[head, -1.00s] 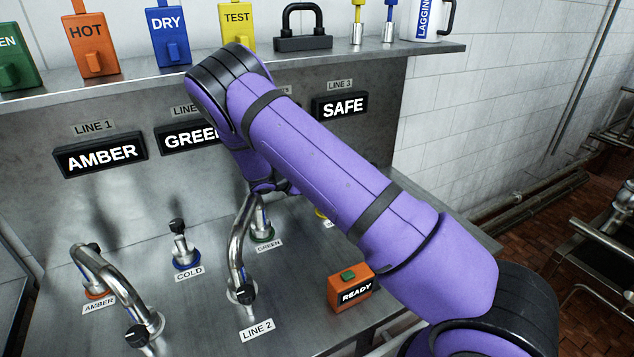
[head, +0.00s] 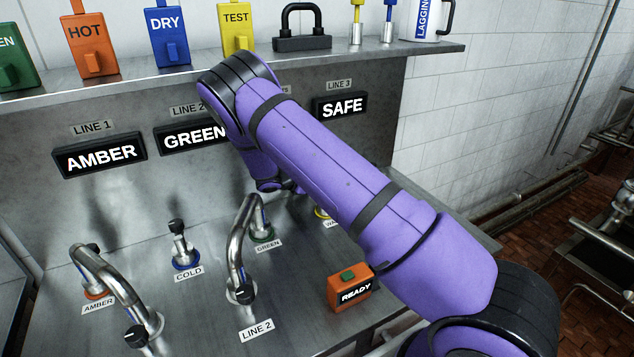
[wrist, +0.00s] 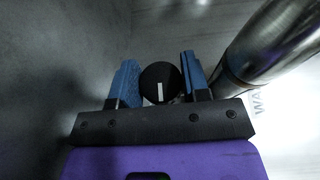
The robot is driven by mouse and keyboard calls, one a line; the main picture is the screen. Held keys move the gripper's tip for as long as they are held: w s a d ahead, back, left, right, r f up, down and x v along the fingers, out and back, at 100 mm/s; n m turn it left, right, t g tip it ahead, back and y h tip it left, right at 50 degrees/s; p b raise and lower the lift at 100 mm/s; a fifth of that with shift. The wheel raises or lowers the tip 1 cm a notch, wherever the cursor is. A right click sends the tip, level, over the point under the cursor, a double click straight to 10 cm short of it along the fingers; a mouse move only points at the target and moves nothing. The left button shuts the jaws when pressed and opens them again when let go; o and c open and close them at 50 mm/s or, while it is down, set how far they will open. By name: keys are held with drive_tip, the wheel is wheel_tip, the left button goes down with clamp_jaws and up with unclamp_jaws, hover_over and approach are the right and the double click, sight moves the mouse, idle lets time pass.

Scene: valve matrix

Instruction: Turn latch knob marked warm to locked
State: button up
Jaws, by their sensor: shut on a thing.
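In the wrist view, a round black knob (wrist: 150,80) with a white line mark stands between the blue fingers of my gripper (wrist: 160,84). My gripper is shut on it, with one finger on each side. The white line points toward the gripper's palm. A white label starting "WA" (wrist: 261,103) shows at the right, partly hidden by a metal pipe. In the head view, my purple arm hides my gripper and the knob. Only a bit of the yellow collar (head: 320,213) at the warm station shows at the arm's edge.
A bent steel pipe (wrist: 268,45) stands close to my right finger. In the head view, another bent pipe (head: 237,250) stands left of my arm. An orange READY box (head: 350,288) sits below it. A shelf (head: 130,78) with tags runs above the panel.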

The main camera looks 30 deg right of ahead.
drive_tip(key=shift+m+g, duration=0.3)
drive_tip(key=o, duration=0.6)
drive_tip(key=shift+a, duration=0.1)
drive_tip(key=v, duration=1)
drive_tip(key=shift+a+r, duration=0.25)
drive_tip(key=shift+a, duration=0.05)
drive_tip(key=shift+a, duration=0.1)
